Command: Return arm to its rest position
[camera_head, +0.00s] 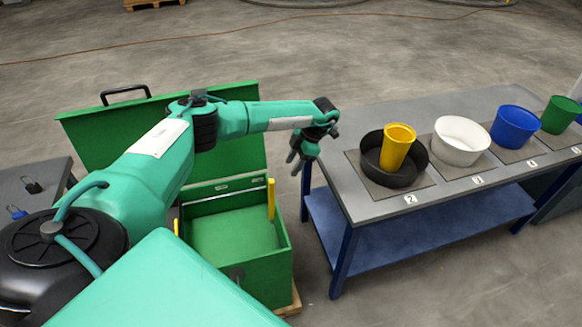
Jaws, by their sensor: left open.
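My left arm comes in from the lower left and reaches across above the open green chest. My left gripper (304,155) is open and empty. It hangs fingers down in the gap between the chest and the left end of the grey table, touching nothing that I can see. My right gripper does not show.
The green chest (267,262) stands with its lid raised. The grey table (362,207) bears a black bowl (395,180) with a yellow cup (398,148) in it, a white bowl (460,142), a blue bucket (513,128) and a green bucket (558,116). Padlocks (31,185) lie at left.

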